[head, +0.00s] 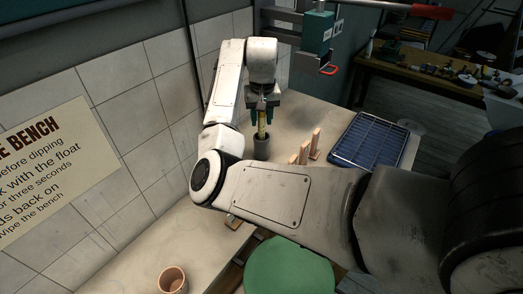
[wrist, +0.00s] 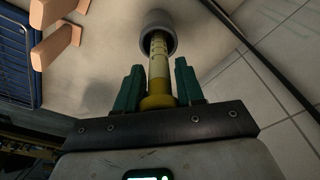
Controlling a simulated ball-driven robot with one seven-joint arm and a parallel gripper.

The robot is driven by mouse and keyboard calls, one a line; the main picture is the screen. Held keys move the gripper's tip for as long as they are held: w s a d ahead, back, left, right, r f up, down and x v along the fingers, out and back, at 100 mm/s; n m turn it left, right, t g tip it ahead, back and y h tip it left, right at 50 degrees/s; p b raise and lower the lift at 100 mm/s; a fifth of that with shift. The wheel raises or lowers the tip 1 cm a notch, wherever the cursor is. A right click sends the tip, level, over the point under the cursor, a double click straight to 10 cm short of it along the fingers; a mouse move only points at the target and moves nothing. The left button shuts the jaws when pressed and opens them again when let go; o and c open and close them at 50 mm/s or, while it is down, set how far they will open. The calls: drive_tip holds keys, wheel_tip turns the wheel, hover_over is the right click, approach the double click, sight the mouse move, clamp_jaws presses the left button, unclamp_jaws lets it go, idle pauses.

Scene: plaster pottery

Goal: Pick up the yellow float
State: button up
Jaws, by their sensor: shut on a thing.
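The yellow float (head: 262,126) is a slim banded rod with a thicker, darker yellow collar, seen in the wrist view (wrist: 158,68) between the green fingers. My gripper (head: 263,110) points down over the bench and is shut on the float; its fingers also show in the wrist view (wrist: 158,88). The float's far end is at the mouth of a grey cylindrical pot (head: 261,148), whose rim shows in the wrist view (wrist: 170,22). The frames do not show how deep the end sits inside.
Wooden upright pegs (head: 305,149) stand right of the pot, with a blue rack (head: 368,141) beyond them. A terracotta cup (head: 172,280) stands at the near left of the bench. A green round surface (head: 288,268) is in front. The tiled wall (head: 140,100) is close on the left.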

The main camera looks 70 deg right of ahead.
drive_tip(key=shift+c, duration=0.8)
drive_tip(key=shift+r, duration=0.2)
wheel_tip(320, 180, up, 18)
drive_tip(key=shift+f, duration=0.15)
idle(0.8)
